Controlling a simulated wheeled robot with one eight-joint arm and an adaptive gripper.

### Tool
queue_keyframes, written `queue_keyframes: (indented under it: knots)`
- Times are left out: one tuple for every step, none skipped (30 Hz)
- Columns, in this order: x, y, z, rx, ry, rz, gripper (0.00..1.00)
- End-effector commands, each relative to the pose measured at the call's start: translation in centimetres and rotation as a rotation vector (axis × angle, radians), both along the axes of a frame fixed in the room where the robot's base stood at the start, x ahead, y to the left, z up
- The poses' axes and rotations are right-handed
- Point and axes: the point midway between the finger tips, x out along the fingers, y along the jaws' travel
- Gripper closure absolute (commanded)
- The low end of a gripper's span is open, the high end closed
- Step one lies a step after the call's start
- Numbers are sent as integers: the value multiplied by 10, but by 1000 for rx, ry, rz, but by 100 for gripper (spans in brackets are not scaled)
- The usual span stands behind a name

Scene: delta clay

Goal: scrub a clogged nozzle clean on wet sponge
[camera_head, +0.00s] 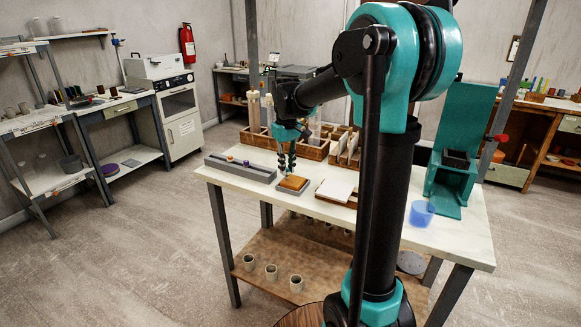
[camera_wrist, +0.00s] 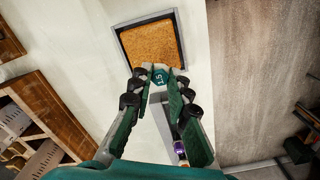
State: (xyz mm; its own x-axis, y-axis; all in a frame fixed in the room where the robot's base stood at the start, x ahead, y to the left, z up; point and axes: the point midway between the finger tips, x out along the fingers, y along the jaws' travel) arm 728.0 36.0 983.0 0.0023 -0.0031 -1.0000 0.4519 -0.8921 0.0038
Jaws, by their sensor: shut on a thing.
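My gripper (camera_wrist: 160,82) is shut on a small teal nozzle (camera_wrist: 159,76) marked "1.5", held between its fingertips. In the head view my gripper (camera_head: 287,160) points down over the workbench, close above the sponge. The orange-brown sponge (camera_wrist: 152,44) lies in a square grey tray (camera_wrist: 119,45), just beyond the fingertips in the wrist view. The sponge also shows in the head view (camera_head: 294,183). I cannot tell whether the nozzle touches it. The nozzle's lower end is hidden, and the nozzle is too small to make out in the head view.
A long grey rack (camera_head: 240,169) with an orange and a purple nozzle stands left of the sponge. A white pad (camera_head: 335,189) lies to its right. Wooden boxes (camera_head: 313,150) stand behind.

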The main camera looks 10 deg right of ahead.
Motion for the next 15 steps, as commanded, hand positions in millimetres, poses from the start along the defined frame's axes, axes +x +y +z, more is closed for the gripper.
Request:
queue_keyframes:
  knots:
    - [0,2,-2,3,-2,1,100]
    - [0,2,-2,3,-2,1,100]
    - [0,2,-2,3,-2,1,100]
    - [0,2,-2,3,-2,1,100]
    - [0,2,-2,3,-2,1,100]
    - [0,2,-2,3,-2,1,100]
    - [0,1,-2,3,-2,1,100]
    - [0,1,-2,3,-2,1,100]
    - [0,0,-2,3,-2,1,100]
    - [0,0,-2,3,-2,1,100]
    - [-1,-1,-2,3,-2,1,100]
    - [-1,-3,-2,3,-2,1,100]
    - [-2,-5,-2,3,-2,0,100]
    - [-2,-6,-2,2,-1,0,100]
    - [-3,-9,-2,2,-1,-1,100]
